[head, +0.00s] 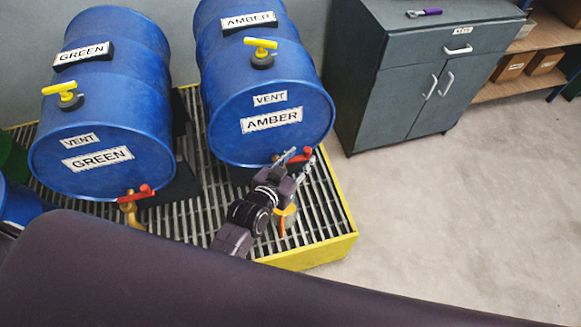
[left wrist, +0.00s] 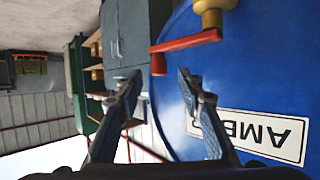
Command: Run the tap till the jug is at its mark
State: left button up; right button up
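The blue AMBER drum (head: 265,85) lies on its side on a grating. Its tap has a red lever (left wrist: 185,42) on a brass body (left wrist: 212,10) in the left wrist view. My left gripper (head: 299,160) is at this tap, fingers apart. In the left wrist view the lever's bent end lies between the open fingertips (left wrist: 158,75) in the picture; I cannot tell whether they touch it. A pale vessel with orange on it, apparently the jug (head: 287,216), is below the tap, partly hidden by my gripper; its mark and level cannot be made out. My right gripper is not in view.
The GREEN drum (head: 100,115) lies to the left with its own red-levered tap (head: 132,200). Both drums have yellow vent handles on top. The grating has a yellow edge (head: 310,255). A grey cabinet (head: 415,80) stands behind; floor at right is clear.

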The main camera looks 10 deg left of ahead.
pick_arm(q)
jog(key=v, duration=0.6)
jog(key=shift+s+r, duration=0.15)
jog(key=shift+r, duration=0.05)
dwell(0.4)
jog(key=s+a+f+g+y, duration=0.1)
jog(key=s+f+g, duration=0.1)
jog(key=s+f, duration=0.5)
jog(key=s+a+f+g, duration=0.2)
jog(key=f, duration=1)
jog(key=s+a+f+g+y, duration=0.1)
jog(key=s+f+g, duration=0.1)
jog(key=s+f, duration=0.5)
jog(key=s+a+f+g, duration=0.3)
jog(key=s+f, duration=0.5)
jog(key=s, duration=0.3)
jog(key=s+a+f+g+y, duration=0.1)
jog(key=s+a+f+g, duration=0.2)
jog(key=s+f, duration=0.6)
jog(key=s+a, duration=0.2)
jog(key=s, duration=0.1)
jog(key=shift+a+n+y, duration=0.3)
jog(key=shift+a, duration=0.05)
